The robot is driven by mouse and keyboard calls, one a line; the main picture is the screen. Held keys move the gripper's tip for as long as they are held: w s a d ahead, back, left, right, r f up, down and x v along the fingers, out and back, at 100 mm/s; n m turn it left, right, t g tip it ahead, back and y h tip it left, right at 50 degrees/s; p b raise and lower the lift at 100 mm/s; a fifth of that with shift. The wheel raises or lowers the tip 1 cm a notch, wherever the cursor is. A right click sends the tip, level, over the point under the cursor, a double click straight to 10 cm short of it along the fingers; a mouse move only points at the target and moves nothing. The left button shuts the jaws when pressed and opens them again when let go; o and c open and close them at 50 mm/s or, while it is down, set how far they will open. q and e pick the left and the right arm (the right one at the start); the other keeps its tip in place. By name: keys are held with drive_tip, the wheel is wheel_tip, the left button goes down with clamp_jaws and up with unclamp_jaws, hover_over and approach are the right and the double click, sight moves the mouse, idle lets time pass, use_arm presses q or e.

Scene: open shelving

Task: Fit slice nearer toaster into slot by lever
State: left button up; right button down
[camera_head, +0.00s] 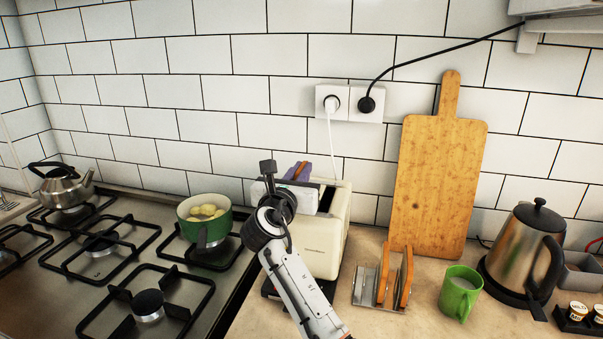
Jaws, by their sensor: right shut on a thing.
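The cream toaster (324,242) stands on the counter beside the hob, with a dark slot showing in its top. My right arm reaches up from the bottom and covers its left side. My right gripper (298,171) is over the toaster's far left part, shut on a brown bread slice (301,169). Only a thin edge of that slice shows, so I cannot tell whether it is inside a slot. The lever is not visible. A metal toast rack (366,287) stands right of the toaster with two brown slices (404,279) upright in it. My left gripper is out of view.
A green pot (207,229) and a steel kettle (64,190) are on the hob. A wooden board (437,185) leans on the tiles. A green mug (460,292), an electric kettle (520,252) and small jars (577,311) stand at right. A white cord (331,140) hangs behind the toaster.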

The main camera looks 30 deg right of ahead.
drive_tip(key=shift+r, duration=1.85)
drive_tip(key=shift+f+b, duration=0.55)
drive_tip(key=shift+f, duration=2.45)
drive_tip(key=c, duration=1.8)
unclamp_jaws()
drive_tip(key=shift+o, duration=0.2)
drive_tip(key=shift+f, duration=0.1)
drive_tip(key=shift+s+a+f, duration=0.2)
drive_tip(key=shift+s+a, duration=0.15)
drive_tip(key=shift+a, duration=0.1)
drive_tip(key=v, duration=0.9)
drive_tip(key=shift+s+r+b, duration=0.1)
drive_tip(key=shift+r+b, duration=0.25)
drive_tip(key=shift+r, duration=0.05)
drive_tip(key=shift+f, duration=0.1)
